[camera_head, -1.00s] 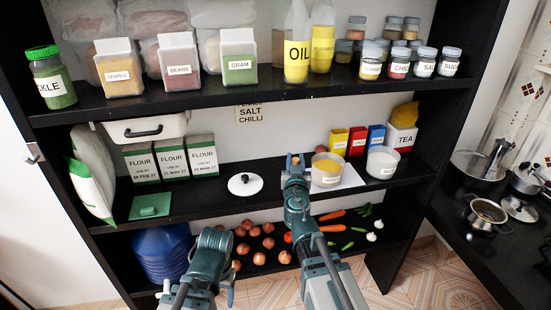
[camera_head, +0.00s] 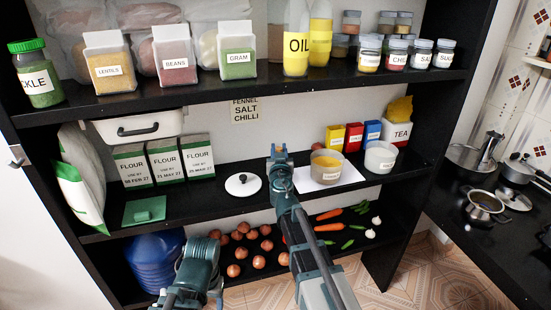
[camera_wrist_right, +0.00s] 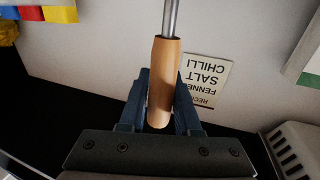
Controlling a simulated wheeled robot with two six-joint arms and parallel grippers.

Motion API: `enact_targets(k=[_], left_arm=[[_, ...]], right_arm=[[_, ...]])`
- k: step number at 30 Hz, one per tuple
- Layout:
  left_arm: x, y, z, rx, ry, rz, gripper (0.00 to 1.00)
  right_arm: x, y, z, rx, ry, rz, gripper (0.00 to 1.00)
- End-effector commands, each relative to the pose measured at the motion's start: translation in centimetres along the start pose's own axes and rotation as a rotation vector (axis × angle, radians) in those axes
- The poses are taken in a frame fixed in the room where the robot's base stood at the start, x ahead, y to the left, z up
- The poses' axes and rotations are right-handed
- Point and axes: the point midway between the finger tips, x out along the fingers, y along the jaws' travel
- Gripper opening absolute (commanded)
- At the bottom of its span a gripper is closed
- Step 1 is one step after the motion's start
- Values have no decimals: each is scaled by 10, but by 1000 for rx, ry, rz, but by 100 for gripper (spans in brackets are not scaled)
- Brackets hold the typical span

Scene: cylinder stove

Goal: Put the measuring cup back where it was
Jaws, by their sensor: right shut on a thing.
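My right gripper (camera_head: 279,156) is over the middle shelf, between a white lid and a bowl of yellow food. In the right wrist view its jaws (camera_wrist_right: 160,105) are shut on a light wooden handle (camera_wrist_right: 165,75) with a metal shaft (camera_wrist_right: 170,18) running out of the top of the picture. This looks like the measuring cup's handle; its cup end is out of the frame. In the head view the held thing is mostly hidden by the gripper.
The middle shelf holds the white lid (camera_head: 243,184), the yellow-food bowl (camera_head: 328,168) on a white sheet (camera_head: 347,177), a white bowl (camera_head: 380,157) and flour packs (camera_head: 163,161). A recipe note (camera_head: 245,110) is on the back wall. Jars line the top shelf; a stove counter is right.

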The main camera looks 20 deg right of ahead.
Motion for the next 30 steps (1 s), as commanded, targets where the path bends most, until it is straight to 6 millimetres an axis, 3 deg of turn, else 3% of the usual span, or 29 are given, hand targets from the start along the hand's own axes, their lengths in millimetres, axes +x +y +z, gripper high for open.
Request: enact_targets(k=[1,14,15,19,30], left_arm=[[9,1,0,0,0,0,65],[12,1,-1,0,0,0,65],[10,1,-1,0,0,0,65],[10,1,0,0,0,0,65],[8,1,0,0,0,0,65]], right_arm=[[0,2,9,0,0,0,0],[0,2,12,0,0,-1,0],[0,2,10,0,0,-1,37],[0,2,10,0,0,-1,60],[0,2,8,0,0,-1,62]])
